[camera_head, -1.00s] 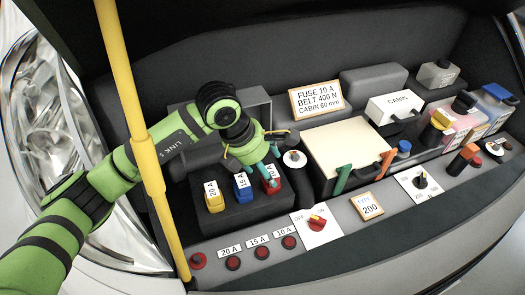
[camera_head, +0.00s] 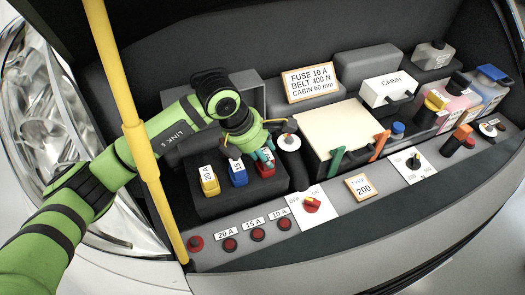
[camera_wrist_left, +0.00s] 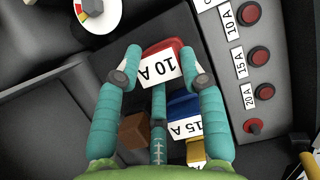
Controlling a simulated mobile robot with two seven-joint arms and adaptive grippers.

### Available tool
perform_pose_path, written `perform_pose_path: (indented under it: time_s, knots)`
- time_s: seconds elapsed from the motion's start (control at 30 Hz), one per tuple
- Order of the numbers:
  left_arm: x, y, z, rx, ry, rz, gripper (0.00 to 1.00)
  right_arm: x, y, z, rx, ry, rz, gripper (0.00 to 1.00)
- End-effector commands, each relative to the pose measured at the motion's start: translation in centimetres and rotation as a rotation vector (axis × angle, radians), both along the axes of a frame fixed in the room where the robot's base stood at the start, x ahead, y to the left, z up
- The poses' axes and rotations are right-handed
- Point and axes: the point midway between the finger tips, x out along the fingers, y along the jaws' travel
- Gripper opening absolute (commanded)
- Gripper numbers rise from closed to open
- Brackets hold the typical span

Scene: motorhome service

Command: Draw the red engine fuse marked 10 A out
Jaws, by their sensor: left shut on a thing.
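The red fuse marked 10 A (camera_head: 266,171) is at the right end of a row in the dark fuse box (camera_head: 225,203). Its red top (camera_wrist_left: 163,44) and white 10 A label show in the left wrist view. My left gripper (camera_head: 264,158) is shut on the red fuse, with teal fingers on either side of it in the wrist view (camera_wrist_left: 160,78). The fingers partly cover the fuse in the head view. I cannot tell whether it is lifted from its socket. My right gripper is not in view.
The blue 15 A fuse (camera_head: 238,178) and yellow 20 A fuse (camera_head: 209,184) stand close to the left. A yellow pole (camera_head: 134,140) crosses in front of my arm. A red switch (camera_head: 312,205) sits on the front ledge.

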Motion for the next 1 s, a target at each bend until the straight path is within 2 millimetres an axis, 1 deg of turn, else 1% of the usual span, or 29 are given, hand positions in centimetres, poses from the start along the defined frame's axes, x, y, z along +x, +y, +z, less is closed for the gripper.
perform_pose_path:
  time_s: [0.2, 0.67, 0.97, 1.0]
  knots:
    - [0.0, -0.2, 0.3, -0.005, -0.004, -0.001, 0.0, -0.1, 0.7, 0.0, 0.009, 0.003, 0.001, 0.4]
    - [0.2, -0.2, 1.5, -0.008, -0.009, -0.001, 0.0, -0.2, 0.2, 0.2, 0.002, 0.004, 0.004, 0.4]
    - [0.1, -0.2, 1.4, -0.006, -0.005, -0.001, 0.0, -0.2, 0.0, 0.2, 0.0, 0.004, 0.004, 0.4]
    - [0.1, -0.2, 1.4, -0.006, -0.004, -0.001, 0.28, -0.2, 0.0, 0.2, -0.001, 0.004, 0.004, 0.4]
